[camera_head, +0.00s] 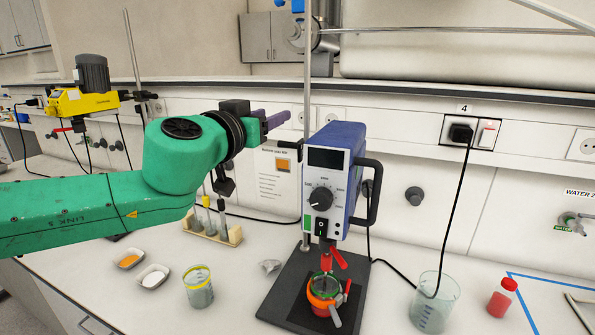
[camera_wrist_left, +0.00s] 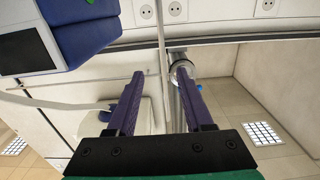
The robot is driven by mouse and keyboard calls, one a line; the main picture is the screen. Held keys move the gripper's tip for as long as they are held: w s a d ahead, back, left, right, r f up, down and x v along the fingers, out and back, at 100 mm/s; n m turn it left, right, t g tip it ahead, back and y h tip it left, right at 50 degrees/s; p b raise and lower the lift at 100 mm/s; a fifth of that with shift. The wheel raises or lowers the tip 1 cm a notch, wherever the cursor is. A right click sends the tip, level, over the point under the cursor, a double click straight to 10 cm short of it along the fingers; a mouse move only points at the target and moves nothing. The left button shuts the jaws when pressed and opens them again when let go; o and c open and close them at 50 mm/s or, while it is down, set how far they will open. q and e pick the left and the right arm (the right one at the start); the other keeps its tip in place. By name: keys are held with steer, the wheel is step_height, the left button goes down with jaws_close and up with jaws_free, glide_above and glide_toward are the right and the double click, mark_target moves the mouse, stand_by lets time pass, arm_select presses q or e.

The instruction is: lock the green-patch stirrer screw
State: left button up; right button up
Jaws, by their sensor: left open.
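The blue and white stirrer (camera_head: 333,175) with a dial stands on a metal rod (camera_head: 307,85) above a dark base plate (camera_head: 285,290). A small green patch (camera_head: 308,222) shows at its lower left. Its blue housing (camera_wrist_left: 80,30) fills the upper left of the left wrist view, with a green mark at the top edge. I cannot make out its locking screw. My left gripper (camera_head: 288,117) is open and empty, close to the left of the rod above the stirrer's top. In the left wrist view the purple fingers (camera_wrist_left: 160,88) are apart. My right gripper is not in view.
A yellow stirrer (camera_head: 85,100) stands at the far left. Red clamps hold an orange-rimmed vessel (camera_head: 322,300) under the blue stirrer. A yellow-rimmed beaker (camera_head: 198,288), tube rack (camera_head: 215,230), glass beaker (camera_head: 435,302) and red bottle (camera_head: 501,298) stand around. A black cable (camera_head: 455,210) crosses the right side.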

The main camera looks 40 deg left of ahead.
arm_select(q)
steer(key=b, duration=1)
glide_toward(298, 152)
steer(key=v, duration=0.5)
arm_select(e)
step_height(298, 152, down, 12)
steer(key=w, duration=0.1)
arm_select(q)
steer(key=p+x, duration=1.2)
steer(key=x, duration=0.2)
steer(key=shift+w+p, duration=0.25)
steer(key=shift+p, duration=0.05)
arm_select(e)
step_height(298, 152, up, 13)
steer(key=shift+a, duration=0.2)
arm_select(q)
steer(key=shift+s, duration=0.1)
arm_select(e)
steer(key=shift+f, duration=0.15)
arm_select(q)
jaws_close()
